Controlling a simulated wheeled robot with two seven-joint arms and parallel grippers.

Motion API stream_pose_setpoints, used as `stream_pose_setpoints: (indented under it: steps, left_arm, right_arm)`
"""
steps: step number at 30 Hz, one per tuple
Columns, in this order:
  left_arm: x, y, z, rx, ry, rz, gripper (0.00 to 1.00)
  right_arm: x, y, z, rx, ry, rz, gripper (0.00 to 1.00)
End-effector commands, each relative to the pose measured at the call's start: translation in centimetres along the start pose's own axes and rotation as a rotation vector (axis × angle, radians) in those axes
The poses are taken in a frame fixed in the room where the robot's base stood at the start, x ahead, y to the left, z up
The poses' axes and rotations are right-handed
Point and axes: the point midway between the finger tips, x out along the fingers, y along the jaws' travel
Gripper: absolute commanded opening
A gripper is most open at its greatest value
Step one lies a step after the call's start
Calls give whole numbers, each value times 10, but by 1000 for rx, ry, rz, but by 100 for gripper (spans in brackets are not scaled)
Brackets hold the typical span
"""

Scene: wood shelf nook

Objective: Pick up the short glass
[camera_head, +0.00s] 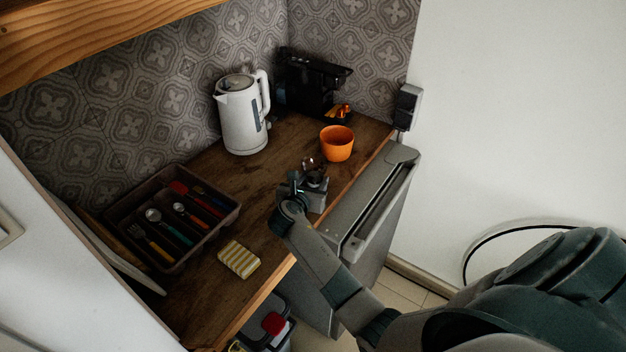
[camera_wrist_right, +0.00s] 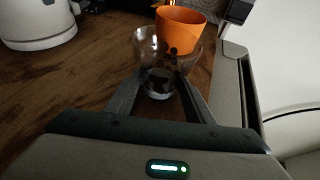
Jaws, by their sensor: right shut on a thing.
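The short glass (camera_wrist_right: 160,62) is clear and see-through. In the right wrist view it is between the two fingers of my right gripper (camera_wrist_right: 160,85), which is shut on it. In the head view the glass (camera_head: 312,162) shows faintly just beyond my right gripper (camera_head: 313,175), over the wooden counter near its front edge. The glass looks upright; I cannot tell whether its base touches the counter. My left gripper is not in view.
An orange cup (camera_head: 337,143) stands just behind the glass. A white kettle (camera_head: 243,117) and a black coffee machine (camera_head: 308,84) are at the back. A cutlery tray (camera_head: 235,212) and a striped yellow sponge (camera_head: 239,259) lie left.

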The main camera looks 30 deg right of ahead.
Motion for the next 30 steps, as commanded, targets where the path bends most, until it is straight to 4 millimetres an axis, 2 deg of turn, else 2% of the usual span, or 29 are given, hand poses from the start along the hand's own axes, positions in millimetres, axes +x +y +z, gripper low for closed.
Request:
stream_pose_setpoints:
  steps: [14,25,30]
  left_arm:
    - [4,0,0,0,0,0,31]
    - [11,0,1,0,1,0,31]
    - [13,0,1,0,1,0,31]
  right_arm:
    - [-5,0,14,2,-3,0,19]
    - [-15,0,39,4,-4,1,19]
    - [-14,-16,49,2,-4,-1,19]
